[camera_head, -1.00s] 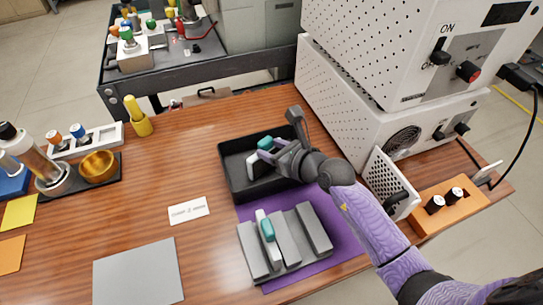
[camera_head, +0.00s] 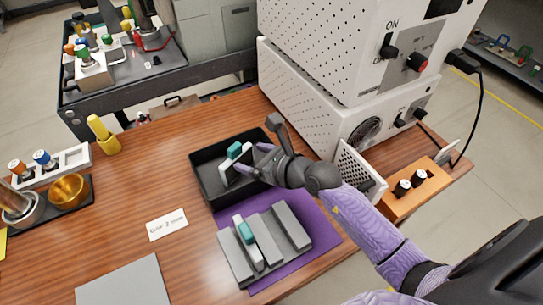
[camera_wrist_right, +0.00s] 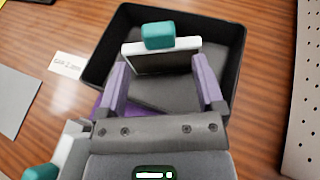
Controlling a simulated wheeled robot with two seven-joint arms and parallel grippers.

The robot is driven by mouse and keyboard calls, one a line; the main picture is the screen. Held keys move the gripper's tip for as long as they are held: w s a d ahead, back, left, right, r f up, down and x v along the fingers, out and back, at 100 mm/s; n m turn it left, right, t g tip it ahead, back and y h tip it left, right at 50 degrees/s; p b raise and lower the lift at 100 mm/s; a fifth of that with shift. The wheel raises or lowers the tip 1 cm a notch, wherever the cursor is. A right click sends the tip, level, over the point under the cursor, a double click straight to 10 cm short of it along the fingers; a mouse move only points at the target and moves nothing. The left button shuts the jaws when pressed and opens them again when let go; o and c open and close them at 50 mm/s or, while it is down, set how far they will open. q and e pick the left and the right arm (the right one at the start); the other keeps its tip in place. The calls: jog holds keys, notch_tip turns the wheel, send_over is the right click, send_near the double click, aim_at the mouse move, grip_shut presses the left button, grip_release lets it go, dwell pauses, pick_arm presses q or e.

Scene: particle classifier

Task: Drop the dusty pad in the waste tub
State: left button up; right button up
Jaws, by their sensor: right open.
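The black waste tub (camera_head: 205,188) stands on the wooden table, at the top in the right wrist view (camera_wrist_right: 97,72). A white pad with a teal grip (camera_head: 235,150) is inside it, tilted, its face dark grey in the wrist view (camera_wrist_right: 160,62). My right gripper (camera_head: 250,162) reaches into the tub. Its purple fingers are open, one on each side of the pad; I cannot tell whether they touch it. Another teal-gripped pad (camera_head: 245,235) stands in a grey slotted rack (camera_head: 293,228) in front of the tub. My left gripper is out of view.
White perforated machines (camera_head: 300,105) stand close behind and right of the tub. An orange block with black knobs (camera_head: 412,192) is at the right. A purple mat (camera_head: 322,222) lies under the rack. A white card (camera_head: 167,225) and a grey sheet (camera_head: 125,283) lie to the left.

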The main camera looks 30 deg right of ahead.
pick_arm(q)
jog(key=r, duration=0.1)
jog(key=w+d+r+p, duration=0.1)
jog(key=p, duration=0.1)
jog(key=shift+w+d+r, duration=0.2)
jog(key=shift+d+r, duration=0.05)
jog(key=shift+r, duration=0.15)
pick_arm(e)
jog(key=v, duration=0.8)
jog(key=shift+s+r, duration=0.2)
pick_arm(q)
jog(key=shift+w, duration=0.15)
